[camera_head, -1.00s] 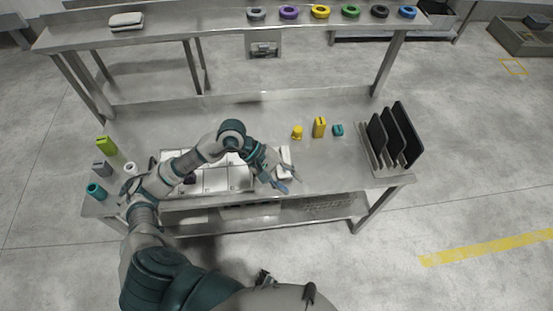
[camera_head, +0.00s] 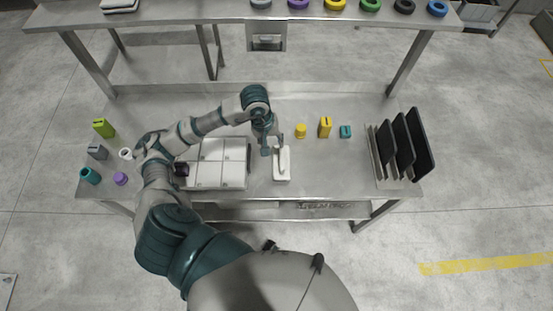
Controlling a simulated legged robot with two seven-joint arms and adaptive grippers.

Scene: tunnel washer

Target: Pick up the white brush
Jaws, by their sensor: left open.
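A small white oblong thing, which looks like the white brush (camera_head: 283,170), lies on the steel table just right of the sink basins. My left gripper (camera_head: 273,150) points down at its far end and is open. One finger is at the left of the white thing and the other overlaps its upper part in the picture. I cannot tell whether they touch, and the fingers hide part of its far end. My right gripper is not in view.
White-looking basins (camera_head: 219,163) lie left of the gripper. Yellow and teal items (camera_head: 325,127) stand to the right, before a rack of dark boards (camera_head: 400,145). Several small items, including a green block (camera_head: 103,128), stand at the left end. A raised shelf (camera_head: 190,13) runs behind.

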